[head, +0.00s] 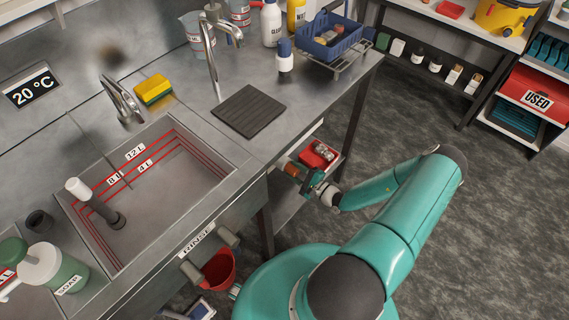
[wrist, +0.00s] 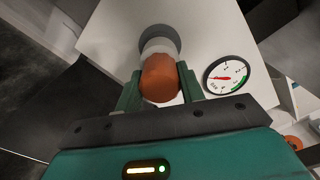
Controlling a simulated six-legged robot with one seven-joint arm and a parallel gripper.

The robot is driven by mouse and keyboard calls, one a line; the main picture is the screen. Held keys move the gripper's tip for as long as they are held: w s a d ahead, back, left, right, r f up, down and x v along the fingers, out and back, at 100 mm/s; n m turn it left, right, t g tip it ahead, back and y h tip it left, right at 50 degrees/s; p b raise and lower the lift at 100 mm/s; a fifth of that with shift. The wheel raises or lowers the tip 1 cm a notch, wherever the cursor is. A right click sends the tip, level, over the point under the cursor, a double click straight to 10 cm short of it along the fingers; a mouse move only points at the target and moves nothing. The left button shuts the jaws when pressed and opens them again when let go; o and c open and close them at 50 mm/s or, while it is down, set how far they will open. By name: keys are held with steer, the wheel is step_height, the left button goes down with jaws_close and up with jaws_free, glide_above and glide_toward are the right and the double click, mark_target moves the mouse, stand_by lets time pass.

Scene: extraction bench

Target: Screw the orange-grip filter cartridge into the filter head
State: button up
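The orange-grip filter cartridge (wrist: 160,78) is between the two fingers of my gripper (wrist: 161,88) in the wrist view, with both fingers against its sides. Its pale collar (wrist: 160,46) points at a dark round fitting, seemingly the filter head (wrist: 157,33), on a white panel. The cartridge looks in line with the fitting; I cannot tell how deep it sits or whether its thread is engaged. In the head view my gripper (head: 308,182) is low beside the bench, with the orange grip (head: 291,169) at its tip; the filter head is hidden there.
A dial gauge (wrist: 227,76) is on the white panel, right of the cartridge. A red bin (head: 320,154) with pale items stands on the shelf under the bench, close to my gripper. A red bucket (head: 219,268) is below the sink. Open floor lies to the right.

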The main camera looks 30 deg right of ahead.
steer(key=shift+c, duration=1.1)
steer(key=m, duration=0.5)
steer(key=shift+m, duration=0.4)
steer(key=m, duration=0.7)
steer(key=o, duration=1.2)
steer(key=v, duration=1.3)
steer(key=shift+s+d, duration=0.15)
steer(key=shift+s, duration=0.2)
